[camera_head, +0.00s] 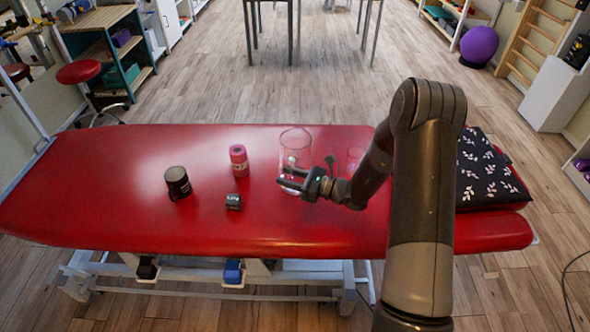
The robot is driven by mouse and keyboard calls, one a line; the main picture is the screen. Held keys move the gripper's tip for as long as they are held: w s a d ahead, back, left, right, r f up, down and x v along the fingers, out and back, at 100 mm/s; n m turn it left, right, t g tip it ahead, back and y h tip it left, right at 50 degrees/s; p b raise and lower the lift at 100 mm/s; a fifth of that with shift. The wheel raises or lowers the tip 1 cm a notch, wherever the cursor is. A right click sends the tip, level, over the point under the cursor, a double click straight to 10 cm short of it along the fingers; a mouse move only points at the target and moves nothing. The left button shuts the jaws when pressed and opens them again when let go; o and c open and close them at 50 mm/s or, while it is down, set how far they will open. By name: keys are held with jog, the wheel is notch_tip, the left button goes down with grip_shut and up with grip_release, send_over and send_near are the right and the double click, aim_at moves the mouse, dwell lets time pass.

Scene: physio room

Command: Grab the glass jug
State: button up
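The glass jug (296,141) is clear and stands upright on the red treatment table (120,225). My gripper (287,181) is at the near side of the jug, low by its lower part, with its fingers pointing left. The fingers look spread apart. The fingers overlap the jug's lower part in this view, and I cannot tell whether they touch it or are just in front of it. Part of the jug's base is hidden behind my gripper.
Left of the jug are a pink roll (239,160), a small dark item (233,202) and a black jar (177,183). A clear glass (354,158) stands to the right, close to my arm. A black patterned cushion (478,170) lies at the right end. The table's left end is clear.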

grip_shut()
jog(key=shift+r, duration=0.1)
dwell(1.2)
